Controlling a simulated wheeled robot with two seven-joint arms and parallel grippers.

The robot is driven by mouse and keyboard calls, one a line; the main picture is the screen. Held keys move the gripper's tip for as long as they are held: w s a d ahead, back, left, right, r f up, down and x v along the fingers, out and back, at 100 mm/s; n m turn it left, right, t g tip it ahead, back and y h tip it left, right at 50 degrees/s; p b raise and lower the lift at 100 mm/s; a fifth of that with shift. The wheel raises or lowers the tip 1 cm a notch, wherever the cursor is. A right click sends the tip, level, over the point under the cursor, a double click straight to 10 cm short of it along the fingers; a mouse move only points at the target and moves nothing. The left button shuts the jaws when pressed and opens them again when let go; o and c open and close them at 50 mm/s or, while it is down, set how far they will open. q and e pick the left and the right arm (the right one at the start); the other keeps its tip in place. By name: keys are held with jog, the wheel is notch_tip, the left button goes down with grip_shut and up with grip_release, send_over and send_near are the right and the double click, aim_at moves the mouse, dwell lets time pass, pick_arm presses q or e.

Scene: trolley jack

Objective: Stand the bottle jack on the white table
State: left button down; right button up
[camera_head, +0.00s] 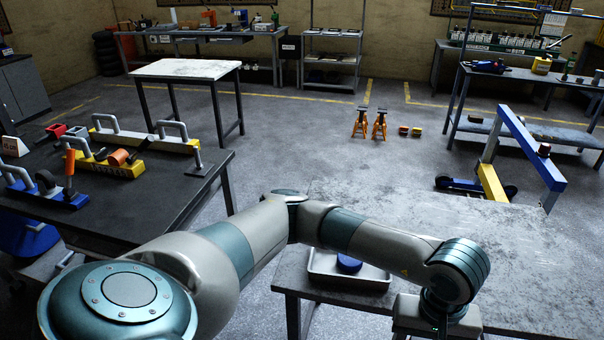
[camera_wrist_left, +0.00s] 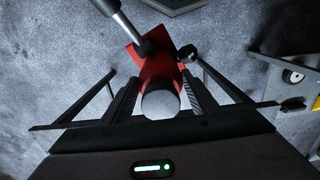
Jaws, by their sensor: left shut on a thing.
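The white table (camera_head: 168,70) stands at the back left, its worn white top bare. My left arm reaches across to the lower right, and its gripper is largely cut off at the bottom edge of the head view. In the left wrist view my left gripper (camera_wrist_left: 162,95) is shut on the bottle jack (camera_wrist_left: 157,72). The jack has a red body, a pale rounded end between the fingers and a grey rod at its far end. The jack cannot be seen in the head view. My right gripper is not in view.
A grey worktable (camera_head: 400,225) with a metal tray (camera_head: 322,266) is under my left arm. A black table (camera_head: 215,160) with yellow and blue tools is at left. A blue-and-yellow crane (camera_head: 530,150) and orange stands (camera_head: 360,123) are beyond. Open floor surrounds the white table.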

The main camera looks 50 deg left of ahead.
pick_arm(q)
jog(key=s+a+f+m, duration=0.1)
jog(key=a+f+m, duration=0.5)
jog(key=a+f, duration=0.2)
jog(key=shift+s+a+f+m, duration=0.35)
jog(key=shift+s+f+m, duration=0.05)
jog(key=shift+f, duration=0.15)
